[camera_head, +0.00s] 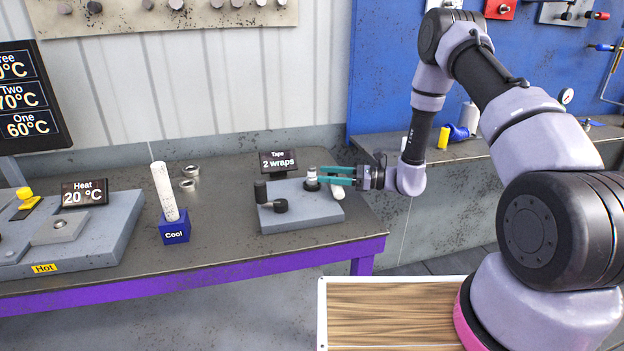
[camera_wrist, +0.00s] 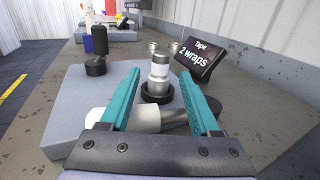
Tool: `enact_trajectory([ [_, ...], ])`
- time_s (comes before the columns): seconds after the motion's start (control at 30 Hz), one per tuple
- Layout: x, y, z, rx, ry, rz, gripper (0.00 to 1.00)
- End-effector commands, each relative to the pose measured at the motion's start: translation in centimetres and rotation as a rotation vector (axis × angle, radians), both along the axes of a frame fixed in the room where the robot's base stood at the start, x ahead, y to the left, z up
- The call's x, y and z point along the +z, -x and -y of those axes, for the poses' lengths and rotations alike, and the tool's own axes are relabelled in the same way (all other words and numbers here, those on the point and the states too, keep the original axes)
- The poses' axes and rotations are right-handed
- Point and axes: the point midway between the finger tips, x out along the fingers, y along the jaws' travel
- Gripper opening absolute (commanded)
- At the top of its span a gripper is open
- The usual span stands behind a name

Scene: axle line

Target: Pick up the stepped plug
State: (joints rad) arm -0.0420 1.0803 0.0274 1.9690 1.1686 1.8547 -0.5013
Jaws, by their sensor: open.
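The stepped plug, as I take it, is a silver-white stepped cylinder (camera_head: 311,174) standing upright in a black round holder (camera_head: 312,186) on the grey tape block (camera_head: 285,219). In the wrist view the plug (camera_wrist: 160,68) rises between my two teal fingers, with the black holder (camera_wrist: 157,93) around its foot. My gripper (camera_head: 320,174) is open and level, reaching in from the right in the head view. Its fingertips (camera_wrist: 160,72) lie on either side of the plug. I see gaps at both sides, and no clear contact.
A pale cylinder (camera_wrist: 150,119) lies on the block below my fingers. A black post (camera_head: 260,191) and the "Tape 2 wraps" sign (camera_head: 278,161) are close by. Two metal rings (camera_head: 190,171), the blue "Cool" holder (camera_head: 175,229) and the "Hot" block (camera_head: 105,240) are left.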

Motion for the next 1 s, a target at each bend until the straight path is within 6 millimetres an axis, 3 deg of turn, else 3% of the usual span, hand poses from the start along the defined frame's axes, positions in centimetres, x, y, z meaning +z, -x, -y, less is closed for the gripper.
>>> enact_trajectory([
  [0.2,0.0,-0.3,-2.4,0.0,0.001,0.001,0.63],
  [0.43,0.0,-0.4,-2.6,-0.001,0.001,0.001,0.63],
  [0.47,0.0,-0.3,-2.6,-0.001,0.001,0.001,0.55],
  [0.6,0.0,-0.3,-2.5,-0.001,0.001,0.001,0.02],
  [1.0,0.4,-0.4,-2.5,-0.001,0.0,0.002,0.0],
])
